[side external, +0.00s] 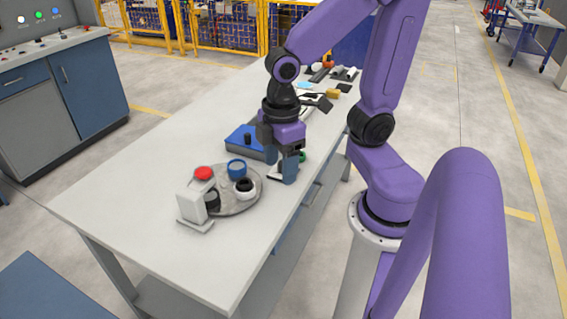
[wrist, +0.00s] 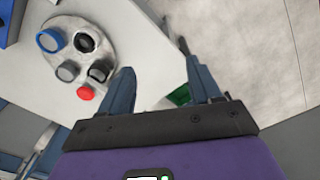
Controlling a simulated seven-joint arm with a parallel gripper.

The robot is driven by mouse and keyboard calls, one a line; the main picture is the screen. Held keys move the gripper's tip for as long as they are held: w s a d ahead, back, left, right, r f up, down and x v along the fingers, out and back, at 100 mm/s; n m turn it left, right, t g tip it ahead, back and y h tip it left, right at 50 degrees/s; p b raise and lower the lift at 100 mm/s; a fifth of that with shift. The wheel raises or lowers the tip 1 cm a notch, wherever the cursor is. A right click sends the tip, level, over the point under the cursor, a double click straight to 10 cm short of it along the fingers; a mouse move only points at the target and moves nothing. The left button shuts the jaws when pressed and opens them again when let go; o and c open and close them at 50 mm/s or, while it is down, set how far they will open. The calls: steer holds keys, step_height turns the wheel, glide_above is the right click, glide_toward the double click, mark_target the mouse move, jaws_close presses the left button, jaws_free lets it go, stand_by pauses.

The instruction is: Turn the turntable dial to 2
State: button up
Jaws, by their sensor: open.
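The turntable (side external: 238,200) is a round grey disc on the near part of the table, also in the wrist view (wrist: 105,28). I cannot make out a numbered dial. My gripper (side external: 285,172) points down, right of the turntable near the table's edge. In the wrist view its fingers (wrist: 160,88) are apart with nothing held between them.
A blue box with a black knob (side external: 247,140) lies behind the turntable. A green piece (wrist: 180,95) shows beside the right finger in the wrist view. Several small items, including a yellow one (side external: 333,93), lie at the table's far end. The table's front left (side external: 130,210) is clear.

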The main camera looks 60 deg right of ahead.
steer(key=w+d+f+m, duration=0.2)
steer(key=w+d+m, duration=0.1)
steer(key=w+d, duration=0.75)
steer(key=d+f+m, duration=0.2)
steer(key=d+f, duration=0.1)
steer(key=d, duration=1.2)
steer(key=f, duration=1.7)
steer(key=shift+w+a, duration=0.2)
steer(key=shift+w, duration=0.15)
steer(key=c, duration=1)
steer(key=shift+c, duration=0.2)
